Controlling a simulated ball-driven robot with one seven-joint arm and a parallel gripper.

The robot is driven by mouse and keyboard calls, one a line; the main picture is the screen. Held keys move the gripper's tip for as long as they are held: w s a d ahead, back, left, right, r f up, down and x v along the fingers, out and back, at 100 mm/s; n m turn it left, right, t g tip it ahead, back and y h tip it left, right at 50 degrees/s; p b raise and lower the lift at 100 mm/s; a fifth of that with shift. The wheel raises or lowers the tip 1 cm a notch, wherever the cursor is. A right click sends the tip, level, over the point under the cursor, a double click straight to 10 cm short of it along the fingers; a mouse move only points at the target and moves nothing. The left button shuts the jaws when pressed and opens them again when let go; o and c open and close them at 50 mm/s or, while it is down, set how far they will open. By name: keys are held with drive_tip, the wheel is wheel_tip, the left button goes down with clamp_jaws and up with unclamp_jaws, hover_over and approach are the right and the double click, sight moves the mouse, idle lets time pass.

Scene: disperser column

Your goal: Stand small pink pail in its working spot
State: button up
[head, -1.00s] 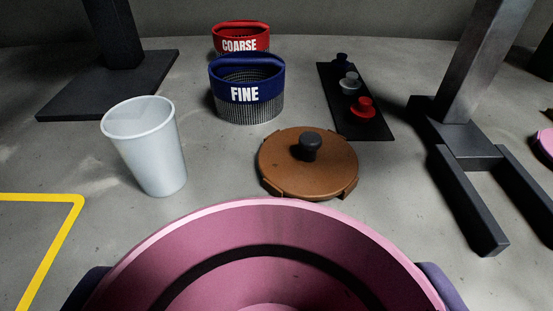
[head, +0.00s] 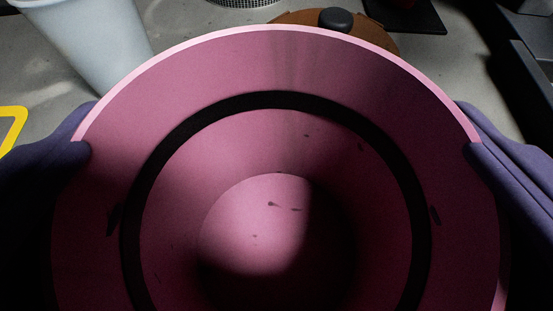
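The small pink pail (head: 275,65) fills most of the head view. I look down into its open mouth and see a dark ring inside and a few dark specks on its bottom. My gripper (head: 277,135) has one purple finger at the left rim and one at the right rim, both against the pail's sides. It is shut on the pail. The pail's underside and what is beneath it are hidden.
A white cup (head: 95,45) stands at the upper left, beside the pail in the picture. A brown lid (head: 370,42) with a dark knob lies beyond the rim. A yellow line (head: 10,125) shows at the left edge. Dark stand parts (head: 525,80) are at the right.

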drive_tip(key=shift+r, duration=0.25)
drive_tip(key=p+v, duration=0.3)
drive_tip(key=v, duration=0.9)
drive_tip(key=shift+f, duration=0.1)
